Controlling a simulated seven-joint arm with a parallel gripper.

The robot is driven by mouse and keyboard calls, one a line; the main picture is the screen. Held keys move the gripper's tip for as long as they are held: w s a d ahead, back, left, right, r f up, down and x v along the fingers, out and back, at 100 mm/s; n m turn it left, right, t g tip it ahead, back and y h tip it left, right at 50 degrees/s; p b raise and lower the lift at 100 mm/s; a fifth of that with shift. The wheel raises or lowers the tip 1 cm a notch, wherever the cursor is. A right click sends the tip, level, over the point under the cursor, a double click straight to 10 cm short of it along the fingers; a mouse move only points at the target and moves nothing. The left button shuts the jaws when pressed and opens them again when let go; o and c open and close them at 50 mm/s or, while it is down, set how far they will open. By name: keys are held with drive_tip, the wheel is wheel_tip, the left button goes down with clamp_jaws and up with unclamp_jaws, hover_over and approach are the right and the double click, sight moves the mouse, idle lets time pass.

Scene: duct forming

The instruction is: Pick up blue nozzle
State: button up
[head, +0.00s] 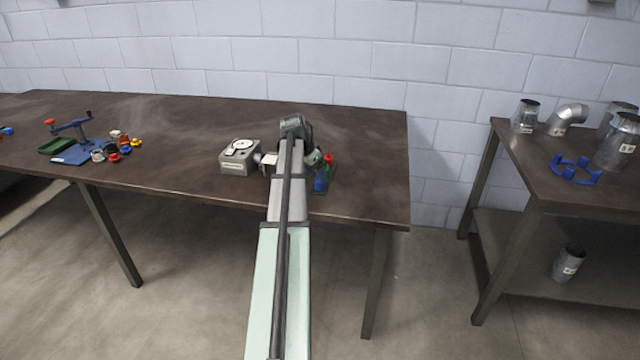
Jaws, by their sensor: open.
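A small blue piece (320,184), which looks like the blue nozzle, stands near the front edge of the long dark table, just right of my arm. A red piece (328,159) and a small green one are close beside it, on what looks like a dark holder. My arm reaches from the bottom of the picture over the table and bends down at its far end. My gripper (314,158) is open, small and dark, close to these pieces. Its fingers are partly hidden and blend with them, so I cannot tell whether it touches the blue piece.
A grey box-like device (239,158) with a round white top stands left of my arm. A blue stand (72,140), a green tray (57,146) and several coloured caps are at the far left. A side table (590,190) at right holds metal ducts and a blue bracket (575,169).

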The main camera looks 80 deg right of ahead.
drive_tip(key=x, duration=0.4)
drive_tip(key=shift+d+f, duration=0.2)
drive_tip(key=c, duration=1.1)
